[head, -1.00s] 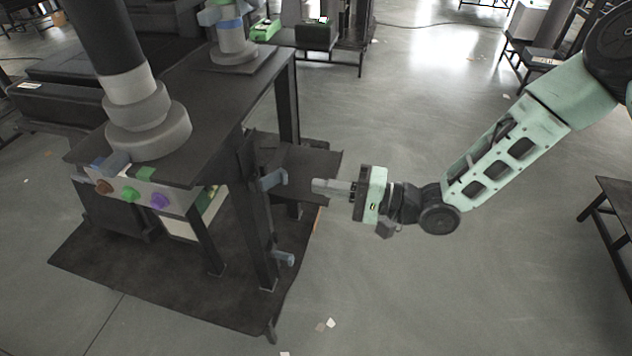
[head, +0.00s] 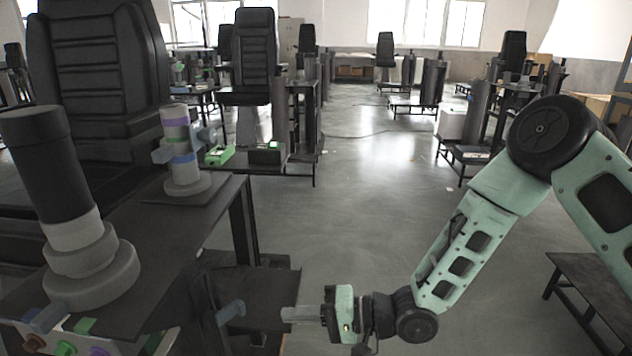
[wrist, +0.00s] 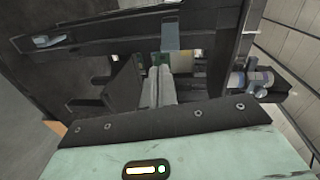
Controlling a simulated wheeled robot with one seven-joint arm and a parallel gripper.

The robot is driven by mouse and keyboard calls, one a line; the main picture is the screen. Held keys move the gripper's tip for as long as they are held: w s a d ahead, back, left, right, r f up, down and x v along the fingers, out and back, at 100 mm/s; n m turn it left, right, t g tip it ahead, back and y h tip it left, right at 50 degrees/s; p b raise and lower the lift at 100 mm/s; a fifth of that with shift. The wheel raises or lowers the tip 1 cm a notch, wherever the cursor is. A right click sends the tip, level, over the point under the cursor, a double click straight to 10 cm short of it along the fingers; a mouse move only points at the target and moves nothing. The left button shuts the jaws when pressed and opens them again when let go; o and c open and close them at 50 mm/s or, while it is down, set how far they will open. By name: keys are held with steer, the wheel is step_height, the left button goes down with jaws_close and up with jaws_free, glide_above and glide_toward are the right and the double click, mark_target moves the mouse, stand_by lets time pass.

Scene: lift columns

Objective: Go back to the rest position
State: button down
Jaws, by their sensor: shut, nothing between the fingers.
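My gripper (head: 288,314) is at the lower middle of the head view, at the end of my pale green arm. It points left toward the dark workstation. Its fingers are together with nothing between them. The wrist view also shows the closed grey fingers (wrist: 162,86), pointing at the workstation's dark frame. In the head view a blue-grey lever (head: 230,312) on the workstation's side is left of the fingertips, with a visible gap in the picture. I cannot tell the true distance in depth.
The dark workstation table (head: 165,235) on the left carries a large black and grey column (head: 75,220) and a smaller banded column (head: 180,150). Coloured knobs (head: 65,347) sit at its front. A low dark bench (head: 590,285) stands at right. The floor between (head: 345,220) is clear.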

steer(key=s+d+r+n+t+h, duration=0.1)
steer(key=s+d+r+n+h, duration=0.35)
steer(key=d+h, duration=0.5)
steer(key=s+d+r+n+g+h, duration=0.1)
steer(key=s+d+r+n+h, duration=0.2)
steer(key=s, duration=0.5)
steer(key=s+d+r+g+h, duration=0.2)
steer(key=s+d+r+h, duration=0.1)
steer(key=s+d+r, duration=0.4)
step_height(320, 180, up, 13)
steer(key=a+p, duration=0.1)
steer(key=p, duration=1.3)
steer(key=shift+s+a, duration=0.15)
steer(key=shift+s, duration=0.25)
